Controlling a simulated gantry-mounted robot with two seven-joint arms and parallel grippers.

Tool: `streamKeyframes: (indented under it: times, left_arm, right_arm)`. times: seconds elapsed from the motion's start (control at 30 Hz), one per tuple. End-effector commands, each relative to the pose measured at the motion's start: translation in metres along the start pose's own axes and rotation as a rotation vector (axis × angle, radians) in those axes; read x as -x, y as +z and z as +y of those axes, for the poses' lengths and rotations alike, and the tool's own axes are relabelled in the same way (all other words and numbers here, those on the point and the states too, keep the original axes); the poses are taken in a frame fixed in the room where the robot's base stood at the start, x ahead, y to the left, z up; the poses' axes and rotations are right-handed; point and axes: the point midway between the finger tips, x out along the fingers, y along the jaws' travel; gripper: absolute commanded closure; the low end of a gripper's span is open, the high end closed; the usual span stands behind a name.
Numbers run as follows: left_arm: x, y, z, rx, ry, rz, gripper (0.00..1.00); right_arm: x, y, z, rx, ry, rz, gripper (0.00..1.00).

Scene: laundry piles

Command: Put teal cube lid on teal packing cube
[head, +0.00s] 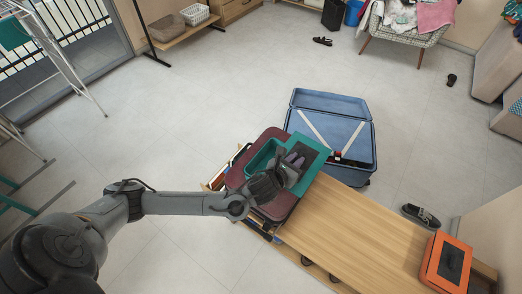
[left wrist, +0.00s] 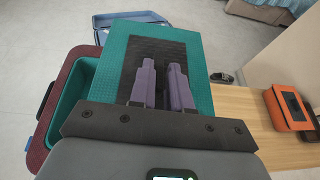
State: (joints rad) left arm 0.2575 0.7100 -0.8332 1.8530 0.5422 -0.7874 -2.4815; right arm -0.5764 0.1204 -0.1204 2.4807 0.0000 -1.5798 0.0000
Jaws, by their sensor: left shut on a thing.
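The teal packing cube (head: 262,157) is an open, empty-looking box lying on a maroon suitcase (head: 270,134). It also shows at the left in the left wrist view (left wrist: 72,100). My left gripper (head: 297,160) is shut on the teal cube lid (head: 316,158), a flat teal panel with a dark centre. In the left wrist view the lid (left wrist: 200,70) spreads out beyond the purple fingers (left wrist: 164,68). The lid is to the right of the cube's opening and overlaps its right side in the picture. Whether they touch, I cannot tell. My right gripper is not in view.
The suitcase lies on a wooden bench (head: 350,225) with bare room to its right. An orange case (head: 446,262) lies at the bench's right end. An open blue suitcase (head: 345,130) stands behind the bench. A dark shoe (head: 421,217) is on the floor nearby.

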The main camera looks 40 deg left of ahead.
Motion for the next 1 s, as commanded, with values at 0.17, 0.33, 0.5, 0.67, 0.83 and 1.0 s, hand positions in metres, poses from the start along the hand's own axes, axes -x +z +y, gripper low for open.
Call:
streamKeyframes:
  times: [0.17,0.33,0.5,0.67,0.83,1.0]
  left_arm:
    - [-0.007,-0.012,0.025,-0.005,0.002,0.003,1.00]
    - [-0.021,-0.030,0.060,-0.006,0.003,0.002,1.00]
    - [-0.031,-0.044,0.089,-0.003,0.001,0.002,1.00]
    - [-0.037,-0.052,0.106,-0.003,-0.001,0.001,1.00]
    - [-0.040,-0.055,0.112,-0.002,-0.002,0.001,1.00]
    - [-0.045,-0.069,0.111,0.000,-0.002,0.002,1.00]
  right_arm:
    - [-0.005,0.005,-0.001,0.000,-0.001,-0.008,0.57]
    - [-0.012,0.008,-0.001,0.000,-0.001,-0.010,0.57]
    - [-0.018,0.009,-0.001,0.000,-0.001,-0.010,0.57]
    - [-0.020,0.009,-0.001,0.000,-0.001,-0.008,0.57]
    - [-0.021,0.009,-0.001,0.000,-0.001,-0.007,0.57]
    - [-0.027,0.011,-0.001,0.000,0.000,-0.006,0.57]
